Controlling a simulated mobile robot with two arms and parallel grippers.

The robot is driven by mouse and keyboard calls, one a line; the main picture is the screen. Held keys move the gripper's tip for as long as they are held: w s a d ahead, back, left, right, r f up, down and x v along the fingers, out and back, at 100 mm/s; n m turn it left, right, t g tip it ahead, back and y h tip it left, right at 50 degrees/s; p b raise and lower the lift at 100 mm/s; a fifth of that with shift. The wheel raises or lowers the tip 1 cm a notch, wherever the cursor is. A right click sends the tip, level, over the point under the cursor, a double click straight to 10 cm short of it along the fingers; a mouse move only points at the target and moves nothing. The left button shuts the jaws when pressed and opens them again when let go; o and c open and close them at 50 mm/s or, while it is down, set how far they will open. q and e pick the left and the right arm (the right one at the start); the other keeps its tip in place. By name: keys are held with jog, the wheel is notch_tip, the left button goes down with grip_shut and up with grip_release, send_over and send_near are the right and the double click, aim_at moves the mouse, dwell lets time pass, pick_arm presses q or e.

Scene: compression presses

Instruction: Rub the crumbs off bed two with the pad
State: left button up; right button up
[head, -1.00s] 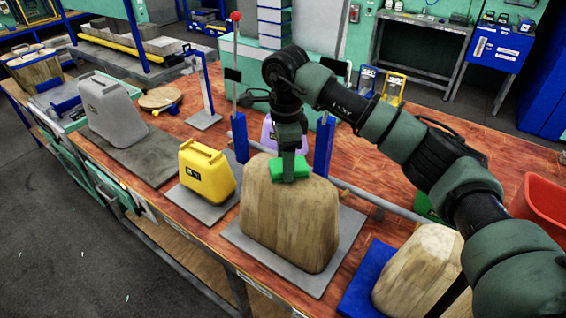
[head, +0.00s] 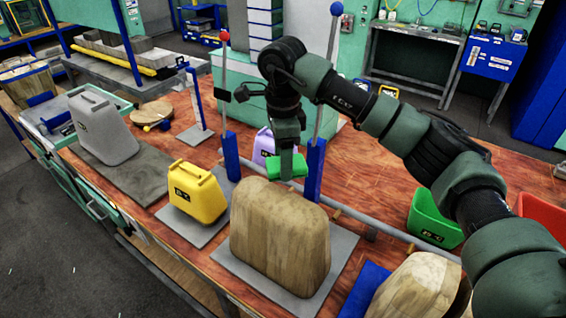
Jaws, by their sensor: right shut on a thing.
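My right gripper (head: 287,158) is shut on a green pad (head: 290,168). In the head view the pad shows just above and behind the top of a big wooden block (head: 280,235), between two blue posts. It appears apart from the block. The block stands on a grey plate (head: 345,252) on the red-brown bench. I cannot tell which surface is bed two, and I make out no crumbs. My left gripper is not in view.
A yellow container (head: 197,192) and a grey container (head: 100,128) stand on plates to the left. A lavender container (head: 263,145) stands behind the pad. Blue posts (head: 316,172) rise close beside it. Green (head: 430,215) and red (head: 543,212) bins are at right.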

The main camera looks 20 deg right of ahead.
jog(key=shift+w+d+r+p, duration=0.1)
jog(key=shift+r+p, duration=0.1)
jog(key=shift+r, duration=0.25)
jog(key=shift+w+d+r+p, duration=0.1)
jog(key=shift+r+p, duration=0.05)
jog(key=shift+r, duration=0.25)
jog(key=shift+s+a+r, duration=0.1)
jog(key=shift+r, duration=0.35)
jog(key=shift+f, duration=0.1)
